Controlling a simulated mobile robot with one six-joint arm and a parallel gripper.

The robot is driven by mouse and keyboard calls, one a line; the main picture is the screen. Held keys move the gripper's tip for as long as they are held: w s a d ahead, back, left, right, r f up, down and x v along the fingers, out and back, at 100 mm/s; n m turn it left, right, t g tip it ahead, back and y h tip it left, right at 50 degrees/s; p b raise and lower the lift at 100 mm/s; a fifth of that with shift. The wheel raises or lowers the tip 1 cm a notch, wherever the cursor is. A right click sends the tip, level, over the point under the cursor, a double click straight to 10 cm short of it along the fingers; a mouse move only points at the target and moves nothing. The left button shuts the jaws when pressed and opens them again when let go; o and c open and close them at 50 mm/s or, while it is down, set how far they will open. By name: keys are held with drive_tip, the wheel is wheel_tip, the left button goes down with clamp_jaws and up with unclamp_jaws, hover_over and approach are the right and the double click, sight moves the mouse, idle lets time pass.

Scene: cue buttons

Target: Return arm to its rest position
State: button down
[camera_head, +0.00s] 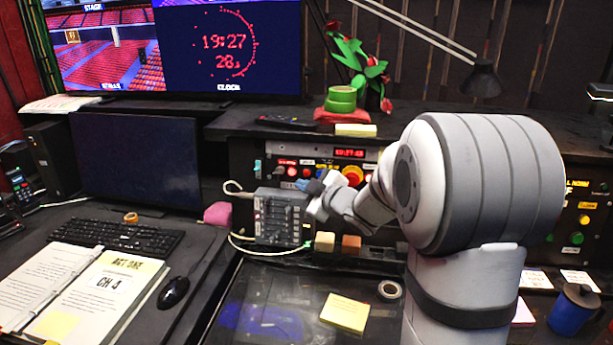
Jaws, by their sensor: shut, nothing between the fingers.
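My arm reaches from the lower right toward the console in the middle of the camera_head view. My gripper (312,187) is small in the picture, shut and empty. It is in front of the button panel (268,160), just above and right of the small grey mixer box (272,218). I cannot tell whether its tip touches the panel. A red button with a yellow surround (352,174) shows just above my wrist. My large grey and white arm link hides the right part of the panel.
A keyboard (118,236), an open script (95,290) and a mouse (173,291) lie at left. A yellow note pad (345,312) and a tape roll (390,289) lie on the front desk. A blue mug (573,310) stands at right. A desk lamp (482,80) hangs above the shelf.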

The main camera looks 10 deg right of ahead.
drive_tip(key=s+d+f+m+g+h, duration=0.1)
drive_tip(key=s+d+m+g+h, duration=0.15)
drive_tip(key=s+m+h, duration=0.35)
drive_tip(key=s+d+f+m+g+h, duration=0.1)
drive_tip(key=s+d+m+g+h, duration=0.15)
drive_tip(key=s, duration=0.55)
drive_tip(key=s+a+f+m+g, duration=0.1)
drive_tip(key=s+g, duration=0.1)
drive_tip(key=s, duration=0.4)
drive_tip(key=s+a+f+m+g+y, duration=0.1)
drive_tip(key=s+a+f+m+g, duration=0.1)
drive_tip(key=s, duration=0.5)
drive_tip(key=s+a+f+m+g+y, duration=0.1)
drive_tip(key=s+a+f+m+g, duration=0.1)
drive_tip(key=s, duration=0.5)
drive_tip(key=shift+g, duration=0.4)
drive_tip(key=c, duration=2.2)
unclamp_jaws()
drive_tip(key=shift+w+d, duration=0.1)
